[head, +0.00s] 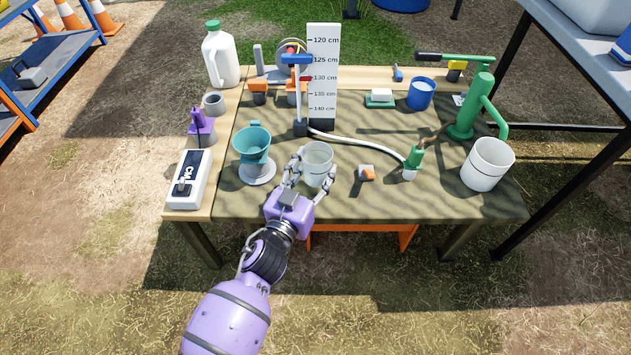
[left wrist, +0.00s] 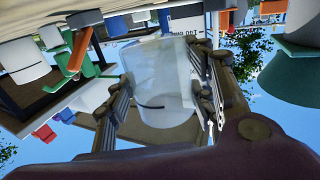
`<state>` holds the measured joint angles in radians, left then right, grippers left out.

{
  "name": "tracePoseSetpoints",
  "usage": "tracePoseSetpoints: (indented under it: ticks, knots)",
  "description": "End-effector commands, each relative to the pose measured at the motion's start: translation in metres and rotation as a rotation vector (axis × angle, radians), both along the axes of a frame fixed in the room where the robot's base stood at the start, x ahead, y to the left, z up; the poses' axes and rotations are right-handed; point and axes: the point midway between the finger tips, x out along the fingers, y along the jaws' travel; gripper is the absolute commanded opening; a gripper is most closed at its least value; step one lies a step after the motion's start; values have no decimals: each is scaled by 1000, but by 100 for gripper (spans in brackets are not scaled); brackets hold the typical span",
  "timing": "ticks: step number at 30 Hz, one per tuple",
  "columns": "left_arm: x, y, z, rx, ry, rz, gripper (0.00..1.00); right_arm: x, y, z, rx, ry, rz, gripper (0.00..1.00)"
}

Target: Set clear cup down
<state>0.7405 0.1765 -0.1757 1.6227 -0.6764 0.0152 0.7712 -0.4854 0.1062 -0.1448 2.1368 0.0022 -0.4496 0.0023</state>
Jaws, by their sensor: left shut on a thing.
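The clear cup (head: 317,162) is near the front middle of the table, upright in the head view. My left gripper (head: 308,174) is shut around it, with a finger on each side. In the left wrist view the see-through cup (left wrist: 165,85) fills the space between the fingers of the left gripper (left wrist: 165,100). I cannot tell whether the cup's base touches the table (head: 340,203). My right gripper is not in view.
A teal funnel cup (head: 252,143) on a pale base stands just left of the cup. A height scale board (head: 322,75) stands behind. A green pump (head: 470,110) and white bucket (head: 488,165) are at right.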

Motion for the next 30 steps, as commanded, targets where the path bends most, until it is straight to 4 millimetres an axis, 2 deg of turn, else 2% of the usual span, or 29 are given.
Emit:
tracePoseSetpoints:
  ticks: [7,13,19,25,26,30]
  knots:
    - [12,-2,-15,0,-1,1,21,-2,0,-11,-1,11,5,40]
    - [13,-3,-46,-2,4,2,21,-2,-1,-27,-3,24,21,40]
    - [13,-2,-44,1,-1,0,21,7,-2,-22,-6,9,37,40]
    - [13,-3,-49,0,0,1,21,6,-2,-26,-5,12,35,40]
    - [13,-2,-49,0,0,1,51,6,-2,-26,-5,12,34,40]
    - [13,-2,-49,1,0,1,69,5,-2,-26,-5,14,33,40]
